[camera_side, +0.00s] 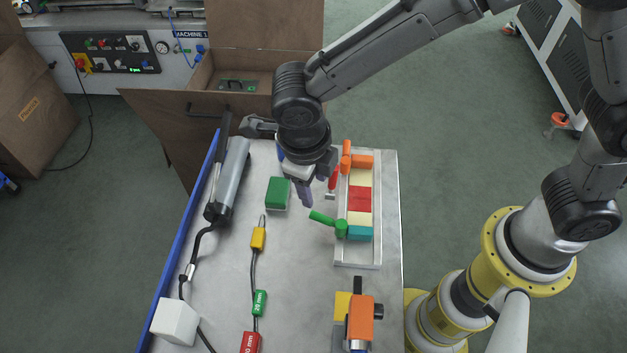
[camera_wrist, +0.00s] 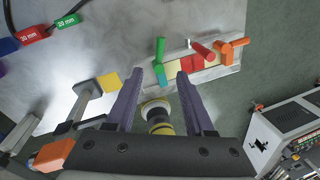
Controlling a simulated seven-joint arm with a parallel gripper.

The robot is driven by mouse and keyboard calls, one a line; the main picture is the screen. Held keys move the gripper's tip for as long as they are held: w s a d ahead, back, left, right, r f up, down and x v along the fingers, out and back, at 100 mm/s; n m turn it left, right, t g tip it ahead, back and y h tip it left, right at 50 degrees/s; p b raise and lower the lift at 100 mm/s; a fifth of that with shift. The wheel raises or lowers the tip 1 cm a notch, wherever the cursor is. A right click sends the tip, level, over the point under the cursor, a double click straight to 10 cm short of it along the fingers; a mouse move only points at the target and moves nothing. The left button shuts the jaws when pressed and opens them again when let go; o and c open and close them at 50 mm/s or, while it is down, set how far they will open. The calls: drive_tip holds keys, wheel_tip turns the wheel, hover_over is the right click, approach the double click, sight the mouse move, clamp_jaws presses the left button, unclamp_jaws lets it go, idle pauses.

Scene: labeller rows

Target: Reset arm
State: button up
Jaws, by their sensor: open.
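My gripper (camera_side: 305,190) hangs over the upper middle of the grey table (camera_side: 300,270), its purple fingers pointing down. In the wrist view the two fingers (camera_wrist: 159,76) are spread apart with nothing held between them. A pale tray (camera_side: 358,256) lies just right of the gripper. It holds a row of orange, cream, red and teal blocks (camera_side: 359,199). Green (camera_side: 322,217), red (camera_side: 333,178) and orange (camera_side: 346,158) handles stand along the row. A green block (camera_side: 277,194) sits on the table just left of the gripper. The exact height of the fingertips is hard to tell.
A grey cylindrical tool (camera_side: 229,180) lies near the blue left edge (camera_side: 186,230). A white cube (camera_side: 175,321), tagged cables (camera_side: 259,300) and an orange device (camera_side: 360,316) occupy the front. An open cardboard box (camera_side: 258,70) stands behind the table.

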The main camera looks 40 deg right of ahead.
drive_tip(key=w+d+r+m+t+y, duration=0.2)
drive_tip(key=d+r+m, duration=0.6)
drive_tip(key=d+r, duration=0.65)
drive_tip(key=s+d+r+m+t, duration=0.2)
drive_tip(key=s+d+r+m, duration=0.1)
drive_tip(key=s+d+m, duration=0.5)
drive_tip(key=s+d+f+m, duration=0.1)
drive_tip(key=s+m, duration=0.3)
drive_tip(key=m, duration=0.8)
drive_tip(key=s+d+f+m, duration=0.1)
drive_tip(key=s+m, duration=0.4)
drive_tip(key=m, duration=0.8)
drive_tip(key=shift+d+f+t, duration=0.2)
drive_tip(key=shift+f+t, duration=0.1)
drive_tip(key=shift+f, duration=0.25)
